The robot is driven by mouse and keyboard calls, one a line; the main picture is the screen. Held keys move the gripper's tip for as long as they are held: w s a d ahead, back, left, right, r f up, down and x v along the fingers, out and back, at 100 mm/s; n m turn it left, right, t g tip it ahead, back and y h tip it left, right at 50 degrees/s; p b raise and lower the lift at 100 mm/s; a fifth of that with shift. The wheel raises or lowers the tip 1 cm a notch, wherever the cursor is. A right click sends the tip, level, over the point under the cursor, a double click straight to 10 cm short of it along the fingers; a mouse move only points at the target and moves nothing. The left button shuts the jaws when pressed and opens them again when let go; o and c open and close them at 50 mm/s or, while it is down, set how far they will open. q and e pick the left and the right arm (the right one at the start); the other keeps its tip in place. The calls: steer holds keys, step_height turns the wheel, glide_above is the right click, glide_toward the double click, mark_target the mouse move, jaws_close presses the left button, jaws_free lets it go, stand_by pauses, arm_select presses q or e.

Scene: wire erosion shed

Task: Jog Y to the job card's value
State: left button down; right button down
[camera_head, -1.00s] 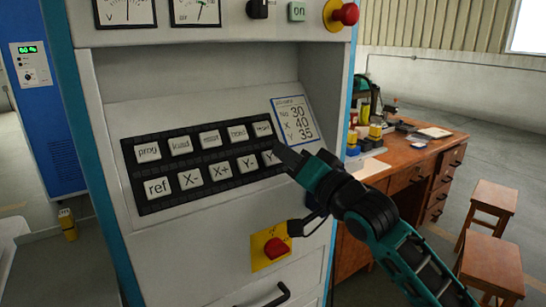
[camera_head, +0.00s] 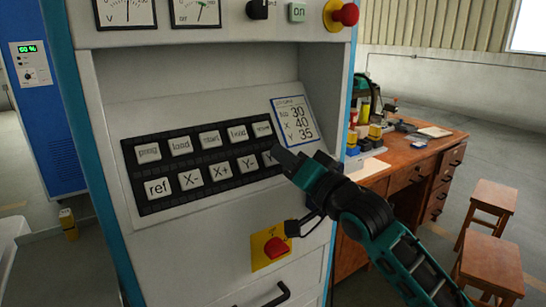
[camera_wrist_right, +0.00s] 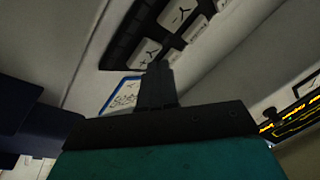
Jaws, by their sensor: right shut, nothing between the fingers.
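The black key panel (camera_head: 205,183) on the machine's sloped console carries two rows of white keys. The lower row reads ref, X- (camera_head: 190,180), X+ (camera_head: 220,173), Y- (camera_head: 247,163), and a last key mostly hidden behind my gripper. The job card (camera_head: 295,120), white with a blue edge, stands right of the panel and shows 30, 40 and 35. My right gripper (camera_head: 281,155) is shut and empty, its tip at the last lower key; contact cannot be told. In the wrist view the fingers (camera_wrist_right: 156,75) point at a Y key (camera_wrist_right: 146,53). My left gripper is out of view.
A red knob on a yellow plate (camera_head: 271,248) sits below the panel, near my right arm. A wooden desk (camera_head: 400,160) and stools (camera_head: 490,265) stand at right.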

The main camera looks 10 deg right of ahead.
steer(key=shift+w+a+f, duration=0.1)
steer(key=shift+w+f, duration=0.1)
steer(key=shift+w, duration=0.1)
stand_by(0.5)
steer(key=shift+s+d+r+p, duration=0.25)
steer(key=shift+s+r+p, duration=0.2)
steer(key=shift+s+p, duration=0.3)
steer(key=shift+w, duration=0.1)
steer(key=s+r+p, duration=0.1)
steer(key=s, duration=0.1)
steer(key=s+d+r+p, duration=0.1)
steer(key=r+p, duration=0.1)
steer(key=shift+s+d, duration=0.2)
steer(key=shift+s, duration=0.2)
steer(key=shift+f, duration=0.1)
stand_by(2.3)
